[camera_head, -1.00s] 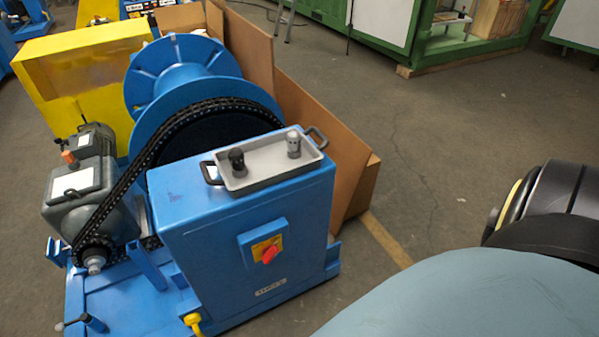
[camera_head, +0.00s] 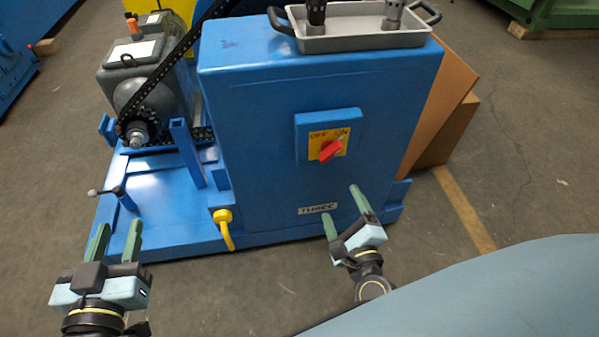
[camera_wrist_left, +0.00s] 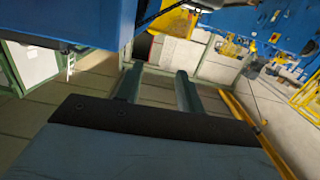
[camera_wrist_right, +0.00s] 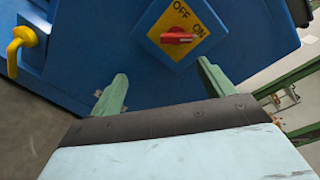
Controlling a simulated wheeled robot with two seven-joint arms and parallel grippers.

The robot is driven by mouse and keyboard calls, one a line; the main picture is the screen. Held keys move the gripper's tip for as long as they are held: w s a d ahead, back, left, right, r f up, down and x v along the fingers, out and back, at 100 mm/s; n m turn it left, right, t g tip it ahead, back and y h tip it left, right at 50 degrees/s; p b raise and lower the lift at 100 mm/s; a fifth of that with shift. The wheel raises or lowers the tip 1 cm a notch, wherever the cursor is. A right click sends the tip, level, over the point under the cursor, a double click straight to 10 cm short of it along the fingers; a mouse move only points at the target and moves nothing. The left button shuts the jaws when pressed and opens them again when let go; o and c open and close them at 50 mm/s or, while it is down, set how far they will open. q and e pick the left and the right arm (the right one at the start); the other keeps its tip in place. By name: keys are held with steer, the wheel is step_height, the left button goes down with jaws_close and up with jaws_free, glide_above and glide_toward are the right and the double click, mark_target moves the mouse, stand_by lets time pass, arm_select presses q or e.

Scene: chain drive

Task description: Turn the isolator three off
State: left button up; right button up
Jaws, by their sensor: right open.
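The isolator is a blue box with a yellow plate (camera_head: 317,149) marked OFF and ON, on the front of a blue cabinet (camera_head: 265,120) labelled THREE. Its red knob (camera_head: 331,151) is turned toward the ON side. The knob also shows in the right wrist view (camera_wrist_right: 177,38), ahead of the fingers. My right gripper (camera_head: 346,211) is open and empty, below the isolator and apart from it. My left gripper (camera_head: 118,240) is open and empty, at the lower left in front of the blue base. In the left wrist view its fingers (camera_wrist_left: 156,85) stand apart with nothing between them.
A grey tray (camera_head: 355,40) with two dark-handled items sits on the cabinet top. A yellow hooked pipe (camera_head: 226,230) sticks out at the cabinet's lower left. A motor (camera_head: 150,75) with a chain stands at left.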

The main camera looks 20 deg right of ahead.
mark_target(332, 156)
arm_select(q)
steer(key=r+t, duration=0.1)
steer(key=r, duration=0.2)
steer(key=s+r+t+h+b, duration=0.1)
steer(key=r, duration=0.1)
steer(key=shift+s+d+r+t, duration=0.1)
steer(key=shift+s+r+t, duration=0.1)
steer(key=shift+r+t, duration=0.2)
arm_select(e)
steer(key=w+d+m, duration=0.1)
steer(key=w, duration=0.3)
steer(key=w+d+r+h, duration=0.1)
steer(key=w+d, duration=0.1)
steer(key=w, duration=0.2)
steer(key=w+d+m, duration=0.1)
steer(key=w, duration=0.4)
steer(key=shift+d+r+m, duration=0.15)
steer(key=shift+r+m, duration=0.15)
steer(key=shift+r, duration=0.05)
arm_select(q)
steer(key=shift+r, duration=0.1)
arm_select(e)
steer(key=c, duration=1)
